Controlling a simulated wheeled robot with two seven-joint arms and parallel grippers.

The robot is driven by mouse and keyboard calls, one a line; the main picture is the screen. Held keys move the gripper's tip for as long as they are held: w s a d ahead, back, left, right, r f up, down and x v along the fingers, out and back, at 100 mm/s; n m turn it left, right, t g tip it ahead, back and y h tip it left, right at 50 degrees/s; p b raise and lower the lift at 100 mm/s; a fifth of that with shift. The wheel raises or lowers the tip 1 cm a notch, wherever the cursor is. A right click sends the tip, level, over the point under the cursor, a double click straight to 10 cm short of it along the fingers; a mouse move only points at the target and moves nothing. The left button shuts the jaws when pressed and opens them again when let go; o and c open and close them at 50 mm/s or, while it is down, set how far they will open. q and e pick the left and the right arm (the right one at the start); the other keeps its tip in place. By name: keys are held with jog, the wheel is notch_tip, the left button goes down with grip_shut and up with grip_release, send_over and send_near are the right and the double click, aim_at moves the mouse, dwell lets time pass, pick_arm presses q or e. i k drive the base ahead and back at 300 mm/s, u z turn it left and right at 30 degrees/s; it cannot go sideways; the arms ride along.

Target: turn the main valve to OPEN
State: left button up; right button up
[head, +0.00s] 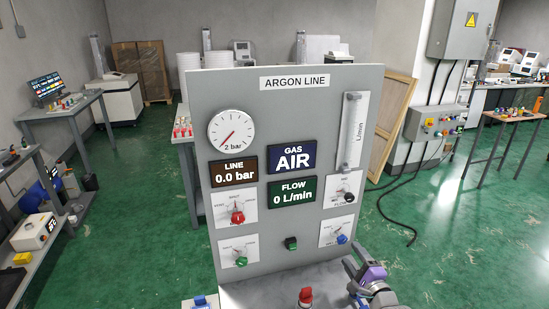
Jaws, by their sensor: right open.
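The grey ARGON LINE panel (305,125) stands in front of me. A red knob (237,217) sits on a white plate at its left. A red handle (305,296) stands on the light ledge (265,292) below the panel, at the bottom edge of the view. The labels are too small to tell which one is the main valve or where it points. My right gripper (357,279) is open at the lower right, beside the panel's bottom corner and apart from the red handle.
The screens (291,157) read LINE 0.0 bar, GAS AIR, FLOW 0 L/min. The gauge (231,131) needle points lower left. Green (240,261), blue (342,239) and black (348,197) knobs and a green switch (291,243) share the panel. Side tables stand beyond clear green floor.

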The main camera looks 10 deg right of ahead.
aim_at(238, 217)
jog(key=k, duration=1)
